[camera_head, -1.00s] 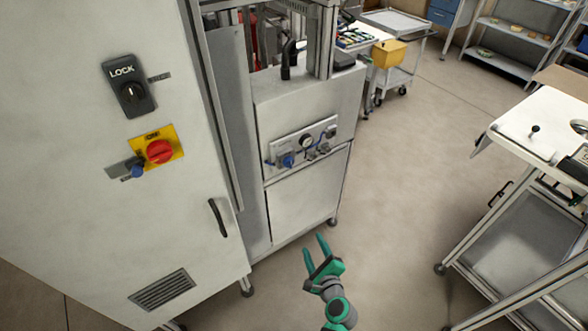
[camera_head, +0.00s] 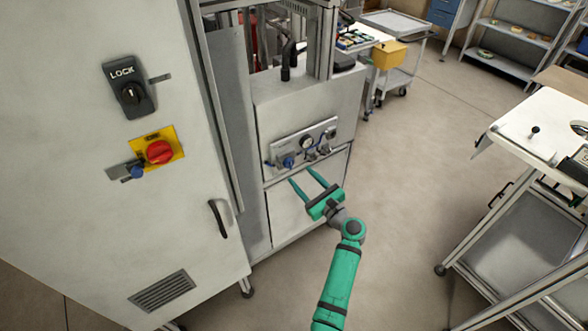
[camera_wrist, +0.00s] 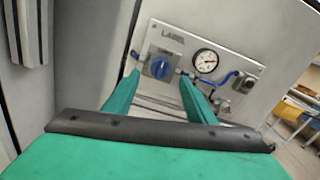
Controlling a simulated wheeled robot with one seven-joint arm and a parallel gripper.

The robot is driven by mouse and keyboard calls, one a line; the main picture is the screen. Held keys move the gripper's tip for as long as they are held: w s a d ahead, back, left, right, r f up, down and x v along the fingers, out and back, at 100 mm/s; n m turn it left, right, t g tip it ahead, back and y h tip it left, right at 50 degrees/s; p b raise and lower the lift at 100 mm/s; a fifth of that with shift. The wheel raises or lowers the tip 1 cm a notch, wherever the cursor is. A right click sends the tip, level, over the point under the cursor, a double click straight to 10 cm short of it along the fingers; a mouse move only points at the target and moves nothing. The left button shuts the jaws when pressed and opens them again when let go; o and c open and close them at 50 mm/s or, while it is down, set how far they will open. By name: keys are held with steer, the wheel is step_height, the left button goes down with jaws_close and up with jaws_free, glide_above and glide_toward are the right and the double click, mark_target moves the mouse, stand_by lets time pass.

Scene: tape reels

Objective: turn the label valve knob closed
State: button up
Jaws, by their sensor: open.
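The label valve knob is a round blue knob (camera_wrist: 160,68) on a metal panel (camera_wrist: 228,62) marked LABEL. In the head view the blue knob (camera_head: 288,162) sits at the left of the panel, on the front of the grey machine. My gripper (camera_head: 300,176) is open and empty, just below and in front of the panel. In the wrist view its two green fingers (camera_wrist: 157,84) point toward the panel, one on each side of the knob and lower than it. They look apart from the knob; the exact gap cannot be told.
A pressure gauge (camera_wrist: 205,61) and blue tubing (camera_wrist: 228,77) sit right of the knob. A cabinet (camera_head: 80,215) with a red switch (camera_head: 159,152) stands at left. A white-topped table (camera_head: 545,118) stands at right. The floor between is clear.

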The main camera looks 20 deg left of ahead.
mark_target(292, 166)
steer(key=shift+x, duration=2.9)
steer(key=c, duration=1)
